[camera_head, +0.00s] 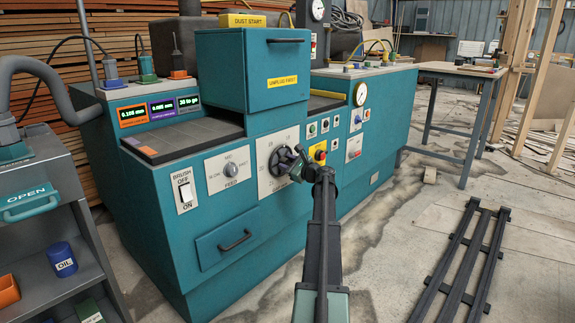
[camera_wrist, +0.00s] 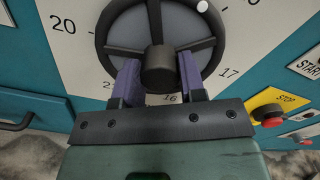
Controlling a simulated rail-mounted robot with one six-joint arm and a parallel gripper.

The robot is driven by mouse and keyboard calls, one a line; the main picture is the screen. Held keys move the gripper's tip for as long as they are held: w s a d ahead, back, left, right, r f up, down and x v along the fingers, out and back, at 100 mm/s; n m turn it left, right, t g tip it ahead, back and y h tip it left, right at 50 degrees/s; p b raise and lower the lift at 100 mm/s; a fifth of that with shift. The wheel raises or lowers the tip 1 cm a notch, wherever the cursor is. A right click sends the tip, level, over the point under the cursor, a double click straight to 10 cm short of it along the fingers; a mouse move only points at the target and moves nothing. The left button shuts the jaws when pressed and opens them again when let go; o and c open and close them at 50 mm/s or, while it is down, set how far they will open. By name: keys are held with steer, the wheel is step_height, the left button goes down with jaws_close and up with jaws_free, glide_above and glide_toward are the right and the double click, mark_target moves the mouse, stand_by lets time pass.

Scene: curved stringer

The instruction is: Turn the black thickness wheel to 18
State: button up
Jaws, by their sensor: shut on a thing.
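The black thickness wheel (camera_head: 276,160) is on a pale dial plate on the front of the teal machine. In the wrist view the wheel (camera_wrist: 155,22) shows its rim, spokes and dark hub, with a white dot on the upper right rim. Around it I read 20 at the left, 16 below and 17 at the lower right; other numbers are cut off or partly hidden. My gripper (camera_wrist: 158,68) has its two purple fingers on either side of the hub, shut on the wheel. In the head view my gripper (camera_head: 298,164) covers the wheel's right part.
A yellow stop plate (camera_wrist: 272,106) with a red button is right of the dial. A feed knob (camera_head: 231,169) and brush switch (camera_head: 185,192) are left of it. Small screens (camera_head: 160,109) read 0.100 mm, 0.100 mm and apparently 30 to go. A drawer (camera_head: 234,238) is below.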

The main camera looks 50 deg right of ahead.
steer(key=shift+m, duration=1.7)
steer(key=o, duration=0.9)
steer(key=s, duration=0.7)
steer(key=s+a, duration=0.1)
steer(key=s, duration=0.3)
